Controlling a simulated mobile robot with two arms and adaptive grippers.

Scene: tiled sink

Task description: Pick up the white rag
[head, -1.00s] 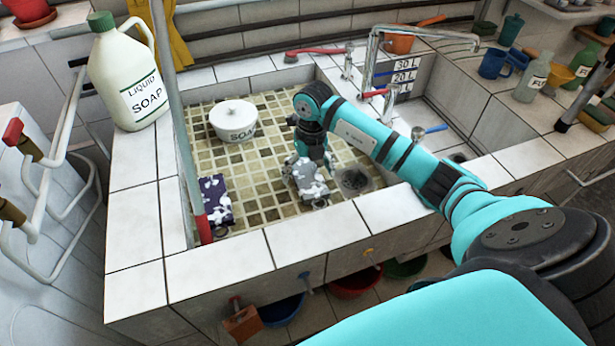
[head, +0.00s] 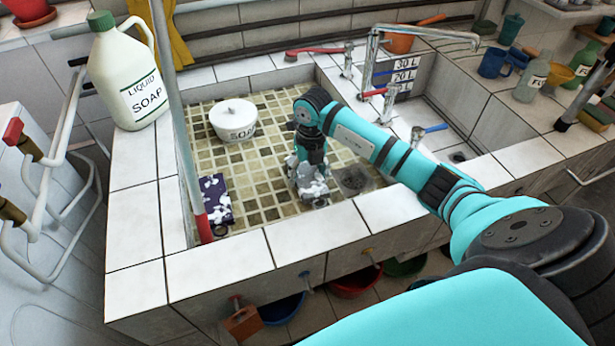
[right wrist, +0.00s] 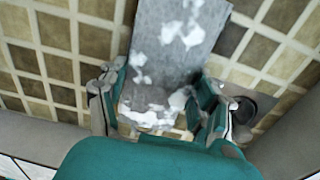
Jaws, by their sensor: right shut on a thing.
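The white rag (head: 313,188) is a grey cloth with white patches, in the tiled basin (head: 262,205) near its front wall. My right gripper (head: 308,182) reaches down over it from above and is shut on it. In the right wrist view the rag (right wrist: 172,45) runs up from between the two fingers (right wrist: 160,108), one finger on each side. Part of the rag is hidden behind the gripper in the head view. I cannot tell whether it is clear of the basin floor. My left gripper is not in view.
A dark patterned cloth (head: 215,199) lies at the basin's left. A liquid soap jug (head: 124,75) stands on the left rim. A drain (head: 352,180) lies right of my gripper. A pole (head: 181,110) rises at the left.

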